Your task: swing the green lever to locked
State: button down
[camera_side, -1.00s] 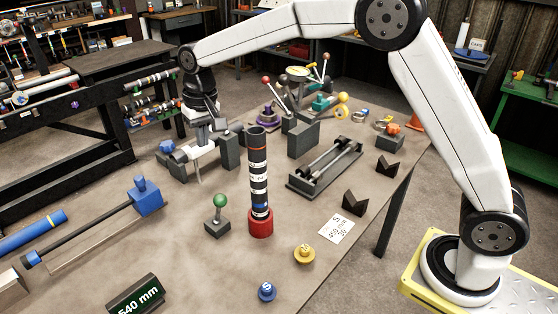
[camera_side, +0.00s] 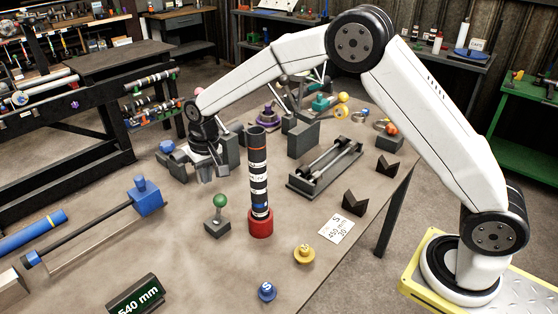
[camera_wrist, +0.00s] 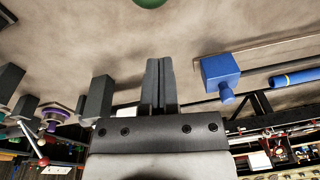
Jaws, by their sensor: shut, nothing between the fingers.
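The green lever is a short stick with a green ball knob (camera_side: 220,200) on a dark square base (camera_side: 217,228), standing nearly upright on the table. The knob's edge also shows at the top of the wrist view (camera_wrist: 150,3). My gripper (camera_side: 207,178) is behind and slightly left of the lever in the side view, apart from it. In the wrist view its two grey fingers (camera_wrist: 158,62) are together with nothing between them. Any locked mark on the lever base is too small to make out.
A tall black-and-white banded shaft (camera_side: 258,178) stands in a red base just right of the lever. A blue block with a rod (camera_side: 147,196) lies to the left. Grey blocks (camera_side: 301,139) stand behind. Blue (camera_side: 267,291) and yellow (camera_side: 304,254) knobs sit in front.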

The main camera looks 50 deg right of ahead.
aim_at(224, 197)
jog(key=shift+s+a+f, duration=0.15)
jog(key=shift+s+f, duration=0.1)
jog(key=shift+s, duration=0.55)
jog(key=shift+s+a+f, duration=0.1)
jog(key=shift+s+f, duration=0.15)
jog(key=shift+s, duration=0.5)
jog(key=shift+s, duration=0.15)
jog(key=shift+s+f+t, duration=0.2)
jog(key=shift+s+t, duration=0.8)
jog(key=shift+s, duration=0.1)
jog(key=shift+s+f, duration=0.25)
jog(key=shift+s, duration=0.5)
